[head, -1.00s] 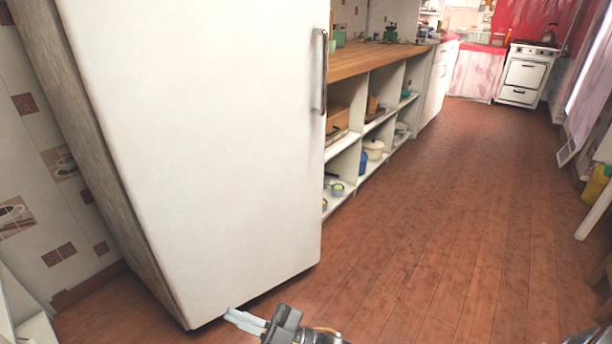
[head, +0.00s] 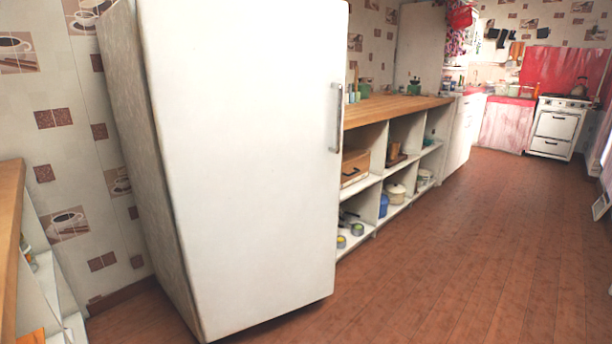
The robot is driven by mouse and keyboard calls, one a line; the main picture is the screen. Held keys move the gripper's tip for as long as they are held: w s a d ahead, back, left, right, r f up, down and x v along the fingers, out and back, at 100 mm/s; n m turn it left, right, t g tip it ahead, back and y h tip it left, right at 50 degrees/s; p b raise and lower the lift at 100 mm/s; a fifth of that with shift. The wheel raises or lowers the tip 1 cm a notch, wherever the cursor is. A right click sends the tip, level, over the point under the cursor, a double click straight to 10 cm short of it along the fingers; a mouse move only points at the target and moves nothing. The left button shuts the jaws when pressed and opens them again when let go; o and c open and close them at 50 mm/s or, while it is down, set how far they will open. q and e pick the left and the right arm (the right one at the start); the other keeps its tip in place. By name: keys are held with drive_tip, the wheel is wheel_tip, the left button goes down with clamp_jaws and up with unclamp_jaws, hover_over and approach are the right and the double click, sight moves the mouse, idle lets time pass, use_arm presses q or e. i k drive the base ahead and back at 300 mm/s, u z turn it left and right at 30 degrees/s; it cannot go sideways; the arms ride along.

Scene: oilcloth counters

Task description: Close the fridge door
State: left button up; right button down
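The white fridge (head: 190,200) stands at the left of the head view. Its door (head: 245,160) faces me and looks flush with the body, with no gap that I can see. A metal handle (head: 337,118) runs upright along the door's right edge. The top of the fridge is cut off by the picture. Neither of my grippers shows in the view now.
A wooden-topped counter with open shelves (head: 408,105) stands right of the fridge and holds pots and boxes. A white stove (head: 556,125) is at the far end. Another wooden-topped unit (head: 10,235) is at the left edge. The brown floor (head: 450,265) at right is clear.

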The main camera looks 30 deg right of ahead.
sight(247, 97)
drive_tip(key=u, duration=0.35)
drive_tip(key=k, duration=0.8)
drive_tip(key=z, duration=0.35)
drive_tip(key=i, duration=0.65)
drive_tip(key=z, duration=0.55)
drive_tip(key=i, duration=1.05)
drive_tip(key=u, duration=0.5)
